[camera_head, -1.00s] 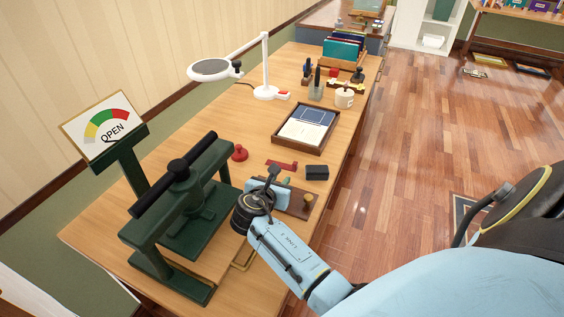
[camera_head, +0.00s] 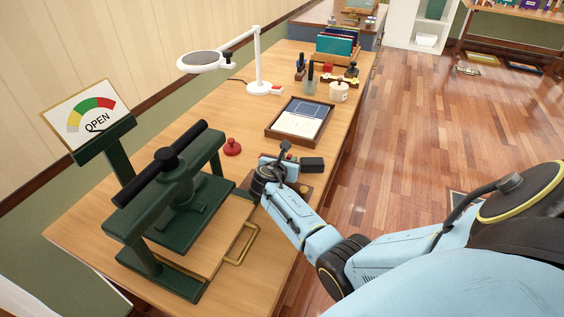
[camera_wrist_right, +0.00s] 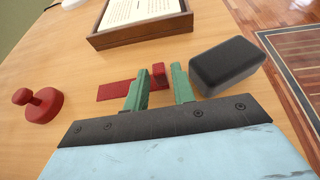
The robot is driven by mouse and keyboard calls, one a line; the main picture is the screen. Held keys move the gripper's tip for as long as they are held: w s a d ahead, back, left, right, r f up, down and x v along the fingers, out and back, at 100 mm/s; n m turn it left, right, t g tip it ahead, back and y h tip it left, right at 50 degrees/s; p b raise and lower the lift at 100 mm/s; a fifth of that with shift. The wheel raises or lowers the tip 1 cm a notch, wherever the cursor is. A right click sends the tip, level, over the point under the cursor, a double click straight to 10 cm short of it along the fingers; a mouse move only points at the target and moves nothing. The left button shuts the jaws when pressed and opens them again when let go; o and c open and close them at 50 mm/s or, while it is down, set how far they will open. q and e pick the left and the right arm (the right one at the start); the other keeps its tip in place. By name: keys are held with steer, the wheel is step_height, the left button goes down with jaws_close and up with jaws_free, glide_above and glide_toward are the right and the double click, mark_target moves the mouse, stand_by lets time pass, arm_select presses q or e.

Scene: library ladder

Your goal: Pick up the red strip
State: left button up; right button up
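The red strip (camera_wrist_right: 114,91) lies flat on the wooden table in the right wrist view. A small raised red block (camera_wrist_right: 158,76) at its right end shows between my green fingertips. My right gripper (camera_wrist_right: 160,72) is open, with a gap on each side of that block. I cannot tell how far down the fingers reach around it. In the head view my right gripper (camera_head: 281,160) is over the table and hides most of the strip. My left gripper is not in view.
A dark block (camera_wrist_right: 226,66) lies close right of my fingers. A red knobbed piece (camera_wrist_right: 40,103) is to the left. A framed tray (camera_head: 300,119) is beyond. A green press (camera_head: 170,205) stands left of my arm, with an OPEN sign (camera_head: 91,115).

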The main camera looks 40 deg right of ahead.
steer(key=c, duration=0.4)
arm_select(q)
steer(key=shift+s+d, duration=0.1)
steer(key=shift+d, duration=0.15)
arm_select(e)
jaws_close()
steer(key=shift+r, duration=0.15)
